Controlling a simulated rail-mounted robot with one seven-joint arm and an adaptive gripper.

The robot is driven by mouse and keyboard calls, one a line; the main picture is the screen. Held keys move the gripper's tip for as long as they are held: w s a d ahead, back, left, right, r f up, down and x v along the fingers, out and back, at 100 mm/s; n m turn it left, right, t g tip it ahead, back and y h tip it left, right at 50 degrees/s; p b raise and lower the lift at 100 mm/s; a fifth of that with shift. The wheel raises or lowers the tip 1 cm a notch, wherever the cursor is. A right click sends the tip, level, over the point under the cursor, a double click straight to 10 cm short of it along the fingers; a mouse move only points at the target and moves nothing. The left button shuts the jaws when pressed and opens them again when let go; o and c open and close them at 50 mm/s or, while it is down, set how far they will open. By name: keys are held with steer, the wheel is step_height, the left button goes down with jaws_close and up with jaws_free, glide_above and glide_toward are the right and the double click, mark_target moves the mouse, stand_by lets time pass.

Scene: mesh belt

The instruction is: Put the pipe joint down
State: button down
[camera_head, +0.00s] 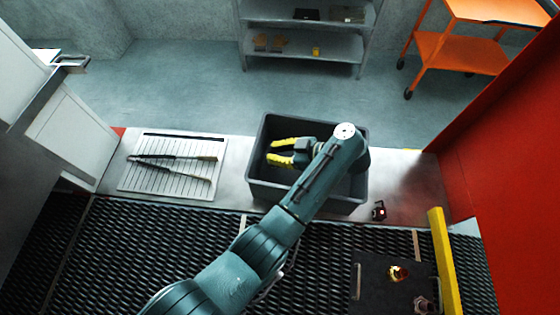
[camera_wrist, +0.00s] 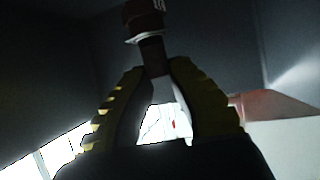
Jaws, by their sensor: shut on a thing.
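My gripper (camera_head: 268,152) reaches into the dark grey bin (camera_head: 258,165) from above, its yellow fingers pointing left between the bin's walls. In the wrist view my gripper (camera_wrist: 157,75) is shut on the pipe joint (camera_wrist: 152,48), which shows as a dark stem at the fingertips with a pale ring and a dark reddish end beyond. The wrist view is dim, so its full shape is unclear. I cannot make out the pipe joint in the head view. Whether it touches the bin cannot be told.
A ribbed white tray (camera_head: 140,180) with two dark-handled tools lies left of the bin. A small black and red item (camera_head: 379,210) sits right of it. The mesh belt (camera_head: 130,245) runs in front, with a dark plate (camera_head: 375,290) bearing small metallic parts and a yellow bar (camera_head: 445,262).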

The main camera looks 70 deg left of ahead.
steer(key=shift+f+b, duration=0.35)
steer(key=shift+f, duration=1.45)
steer(key=c, duration=1.1)
jaws_free()
steer(key=shift+c, duration=0.2)
steer(key=shift+w+r, duration=0.1)
steer(key=shift+w, duration=0.05)
steer(key=v, duration=0.7)
steer(key=shift+d, duration=0.15)
